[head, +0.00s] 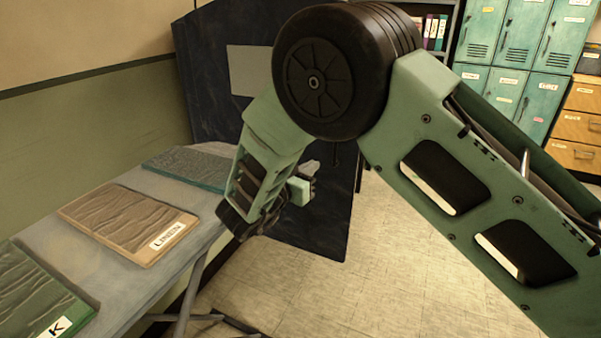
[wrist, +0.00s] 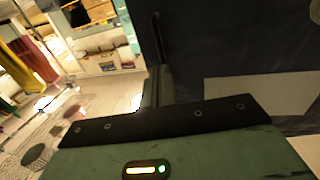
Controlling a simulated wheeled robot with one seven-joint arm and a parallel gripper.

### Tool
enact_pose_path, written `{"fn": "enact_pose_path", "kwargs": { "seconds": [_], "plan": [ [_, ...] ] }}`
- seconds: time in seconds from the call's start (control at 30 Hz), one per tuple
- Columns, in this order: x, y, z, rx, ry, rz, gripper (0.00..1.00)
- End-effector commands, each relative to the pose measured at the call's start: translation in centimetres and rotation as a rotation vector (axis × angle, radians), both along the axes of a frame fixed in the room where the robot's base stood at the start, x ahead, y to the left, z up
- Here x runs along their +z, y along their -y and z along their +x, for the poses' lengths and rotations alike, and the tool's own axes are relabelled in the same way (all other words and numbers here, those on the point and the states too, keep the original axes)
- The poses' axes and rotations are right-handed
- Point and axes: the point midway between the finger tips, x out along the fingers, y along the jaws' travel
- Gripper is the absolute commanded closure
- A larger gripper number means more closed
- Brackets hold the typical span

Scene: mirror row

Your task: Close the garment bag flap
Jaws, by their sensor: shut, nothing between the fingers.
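A tall dark navy garment bag (head: 205,85) with a pale grey panel (head: 250,70) stands behind the table, against the wall. Its dark sheet continues down to the floor at the right (head: 310,228); my arm covers much of the middle, so I cannot tell where the flap begins. My gripper (head: 240,222) points down in front of the bag, beside the table edge, shut and empty. Whether it touches the bag is unclear. In the wrist view the dark bag surface (wrist: 225,55) fills the upper right, with an upright edge near the middle.
A grey table (head: 125,285) at left holds a green board (head: 35,290), a brown board labelled LINEN (head: 130,222) and a teal board (head: 190,165). Teal lockers (head: 510,60) and wooden drawers (head: 578,125) stand at the back right. The tiled floor (head: 400,270) is open.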

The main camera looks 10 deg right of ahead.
Motion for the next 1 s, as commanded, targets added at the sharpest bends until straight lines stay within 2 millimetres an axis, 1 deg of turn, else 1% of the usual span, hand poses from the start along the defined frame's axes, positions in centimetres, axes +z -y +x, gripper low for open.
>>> {"fn": "enact_pose_path", "kwargs": {
  "seconds": [0.03,0.2,0.4,0.6,1.0],
  "plan": [
    [0.1,1.0,0.8,-0.003,0.001,-0.002,1.00],
    [0.0,3.4,3.0,-0.002,0.001,-0.001,1.00],
    [0.0,5.3,4.9,0.000,0.001,0.001,1.00],
    [-0.1,6.0,5.5,0.001,0.001,0.001,1.00],
    [-0.1,6.2,5.7,0.006,0.001,0.001,1.00]
  ]
}}
